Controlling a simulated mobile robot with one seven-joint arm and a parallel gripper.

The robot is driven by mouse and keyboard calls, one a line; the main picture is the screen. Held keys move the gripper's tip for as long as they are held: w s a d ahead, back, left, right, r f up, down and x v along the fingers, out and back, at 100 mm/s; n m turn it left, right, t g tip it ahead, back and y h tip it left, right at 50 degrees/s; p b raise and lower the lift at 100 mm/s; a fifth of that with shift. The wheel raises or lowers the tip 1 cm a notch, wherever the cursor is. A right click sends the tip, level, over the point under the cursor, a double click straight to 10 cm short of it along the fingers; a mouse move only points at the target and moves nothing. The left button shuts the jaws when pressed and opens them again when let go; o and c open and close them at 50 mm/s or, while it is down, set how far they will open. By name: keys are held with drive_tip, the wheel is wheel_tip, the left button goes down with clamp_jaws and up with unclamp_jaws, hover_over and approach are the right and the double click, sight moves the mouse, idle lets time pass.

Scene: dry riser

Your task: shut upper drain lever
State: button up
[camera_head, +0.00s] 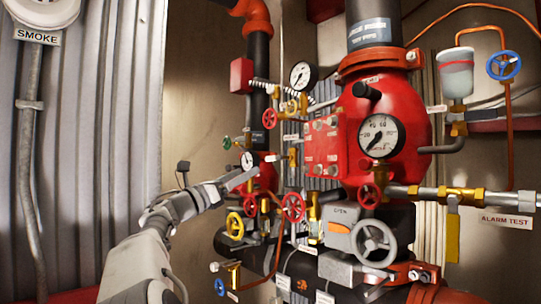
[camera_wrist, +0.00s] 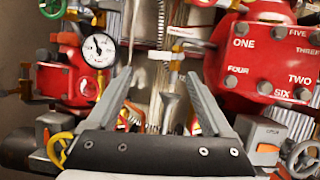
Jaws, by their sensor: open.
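My gripper (camera_head: 246,176) is open and empty, left of the red valve body and in front of the pipework. In the wrist view its two fingers (camera_wrist: 159,76) stand apart. Beyond them, between the tips, is a small brass valve with a pale lever handle (camera_wrist: 166,56), with a grey funnel (camera_wrist: 170,101) below it. A similar pale lever (camera_head: 276,157) shows just right of my gripper in the head view. No label reading as upper drain is legible, so I cannot tell for certain which lever it is. No contact with the lever shows.
The red valve body (camera_head: 348,135) with its bolted cover stands right of my gripper. Corrugated wall panels (camera_head: 125,90) and open room lie at left.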

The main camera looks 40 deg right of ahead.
sight(270, 157)
drive_tip(key=p+x, duration=0.3)
drive_tip(key=x, duration=0.7)
drive_tip(key=shift+r, duration=0.1)
drive_tip(key=shift+p+x, duration=0.5)
drive_tip(key=shift+x, duration=0.3)
drive_tip(key=shift+d, duration=0.1)
drive_tip(key=c, duration=1.3)
drive_tip(key=shift+w+r+m+g+p, duration=0.15)
drive_tip(key=shift+m+g+p, duration=0.25)
drive_tip(key=shift+m+p, duration=0.3)
clamp_jaws()
drive_tip(key=o, duration=1.3)
unclamp_jaws()
